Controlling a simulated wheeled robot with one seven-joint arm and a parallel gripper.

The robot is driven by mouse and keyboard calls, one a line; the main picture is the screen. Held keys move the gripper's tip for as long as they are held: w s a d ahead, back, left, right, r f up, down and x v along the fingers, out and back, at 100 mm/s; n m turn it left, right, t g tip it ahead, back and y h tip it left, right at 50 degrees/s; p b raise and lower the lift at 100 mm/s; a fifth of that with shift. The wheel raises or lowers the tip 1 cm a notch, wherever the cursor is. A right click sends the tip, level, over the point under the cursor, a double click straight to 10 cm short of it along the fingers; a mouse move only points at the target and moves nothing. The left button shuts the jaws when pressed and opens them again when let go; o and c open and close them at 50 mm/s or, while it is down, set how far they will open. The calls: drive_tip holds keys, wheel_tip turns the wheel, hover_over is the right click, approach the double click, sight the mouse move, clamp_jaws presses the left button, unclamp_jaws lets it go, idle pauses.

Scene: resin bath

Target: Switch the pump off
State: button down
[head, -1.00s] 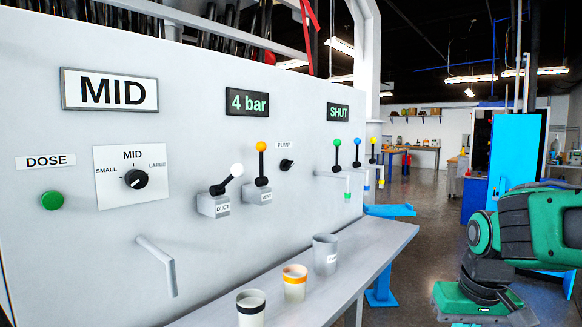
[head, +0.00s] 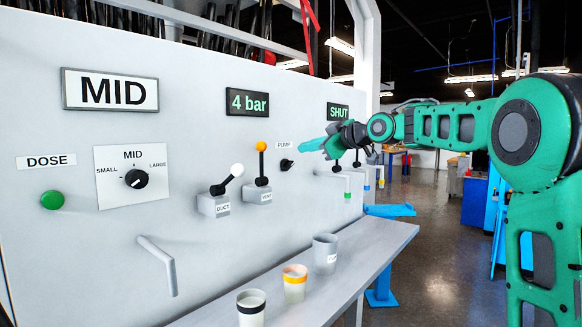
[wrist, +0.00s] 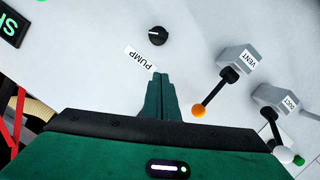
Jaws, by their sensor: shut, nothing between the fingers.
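The pump switch is a small black rotary knob (head: 286,165) on the grey panel, below a PUMP label (head: 284,146). In the wrist view the knob (wrist: 158,36) shows above the label (wrist: 139,58), with a light mark on its face. My gripper (head: 302,147) is shut and empty. In the head view it is just right of the knob, pointing left. In the wrist view the shut fingertips (wrist: 161,76) are a short way below the knob and apart from it in the picture. The exact gap to the panel cannot be told.
The VENT lever (head: 262,165) with orange ball and DUCT lever (head: 235,172) with white ball stand left of the knob. The SHUT display (head: 338,111) is above my gripper. A shelf (head: 385,240) below holds a grey cup (head: 325,254) and two striped cups.

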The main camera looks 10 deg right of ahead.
hover_over(288, 166)
drive_tip(key=s+a, duration=0.2)
drive_tip(key=s, duration=0.1)
drive_tip(key=shift+s+d+f, duration=0.1)
drive_tip(key=shift+d+f, duration=0.05)
drive_tip(key=shift+f, duration=0.45)
drive_tip(key=shift+s+d+f, duration=0.1)
drive_tip(key=shift+f, duration=0.45)
drive_tip(key=shift+w+d+f, duration=0.2)
drive_tip(key=shift+d+f, duration=0.15)
drive_tip(key=shift+f, duration=0.15)
drive_tip(key=shift+w+d+f, duration=0.15)
drive_tip(key=shift+d+f, duration=0.15)
drive_tip(key=shift+f, duration=0.2)
drive_tip(key=shift+w+d+f, duration=0.15)
drive_tip(key=shift+f, duration=0.2)
drive_tip(key=shift+w+d+f, duration=0.1)
drive_tip(key=shift+f, duration=0.25)
drive_tip(key=shift+d, duration=0.1)
